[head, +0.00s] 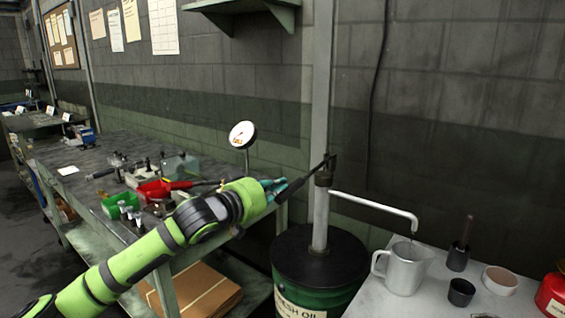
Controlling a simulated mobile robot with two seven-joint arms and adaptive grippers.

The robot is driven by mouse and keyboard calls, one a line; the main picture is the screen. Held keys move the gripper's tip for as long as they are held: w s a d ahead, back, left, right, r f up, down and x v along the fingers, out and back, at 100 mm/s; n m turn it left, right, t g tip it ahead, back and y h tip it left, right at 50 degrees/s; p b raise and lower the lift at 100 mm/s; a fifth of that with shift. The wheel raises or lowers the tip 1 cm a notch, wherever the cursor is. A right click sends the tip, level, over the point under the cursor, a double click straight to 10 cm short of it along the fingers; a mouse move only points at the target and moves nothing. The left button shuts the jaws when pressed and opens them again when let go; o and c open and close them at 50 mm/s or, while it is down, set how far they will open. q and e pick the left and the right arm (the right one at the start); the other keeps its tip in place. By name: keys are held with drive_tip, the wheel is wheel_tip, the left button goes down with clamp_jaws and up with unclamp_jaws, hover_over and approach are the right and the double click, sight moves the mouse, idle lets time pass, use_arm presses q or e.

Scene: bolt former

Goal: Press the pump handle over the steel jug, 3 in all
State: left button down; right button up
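The pump handle (296,186) is a dark rod with a thicker grip, sloping down to the left from the pump head (324,178). My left gripper (276,187), with teal fingers, is at the handle's outer grip end and appears to touch it. The fingers are small and overlap the handle, so their closure is unclear. The pump stands on a green oil drum (322,262) with a black lid. Its bent spout (375,205) ends above the open steel jug (404,269), which stands upright on a light table. The jug's inside is hidden. My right gripper is out of view.
On the light table (385,306), right of the jug, are a black brush holder (458,256), a black cup (461,292), a round tin (500,280) and a red container (552,294). A cluttered workbench (95,150) with a dial gauge (242,135) is at left. A shelf (242,6) hangs above.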

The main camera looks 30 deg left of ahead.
use_arm(q)
drive_tip(key=shift+w+f+t+b, duration=0.1)
drive_tip(key=shift+f+t+b, duration=0.3)
drive_tip(key=shift+f+b, duration=0.85)
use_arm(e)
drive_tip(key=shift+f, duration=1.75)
